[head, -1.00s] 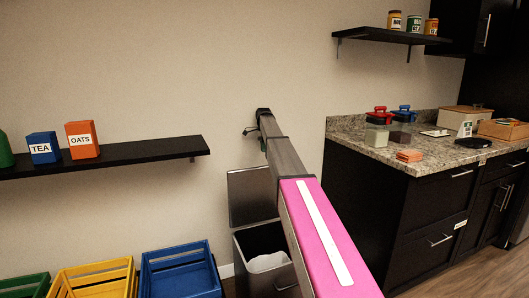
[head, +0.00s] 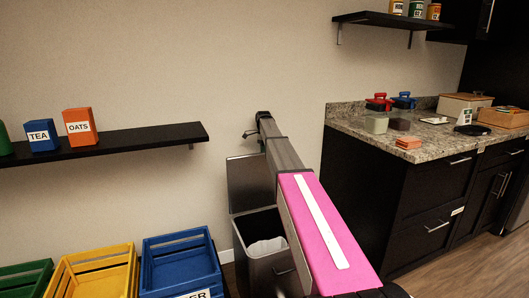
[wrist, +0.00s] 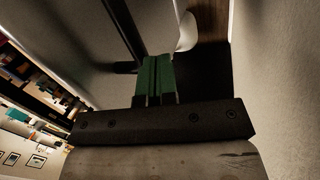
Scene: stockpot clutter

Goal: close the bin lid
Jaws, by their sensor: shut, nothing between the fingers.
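The bin (head: 281,272) is a grey metal box standing on the floor by the wall, with a white liner (head: 267,249) showing in its open top. Its lid (head: 242,186) is open, standing upright at the back against the wall. My arm reaches from the lower right across the bin's right side and partly hides the bin and lid. Its dark far end is above the lid. In the wrist view my gripper (wrist: 155,78) has its green fingers together and empty. A white curved shape there may be the liner. I cannot tell whether the gripper touches the lid.
Yellow (head: 98,272), blue (head: 181,263) and green (head: 25,278) crates stand left of the bin. A black wall shelf (head: 130,140) holds the tea (head: 41,135) and oats (head: 79,127) boxes. A dark cabinet (head: 365,185) with a stone counter stands at right.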

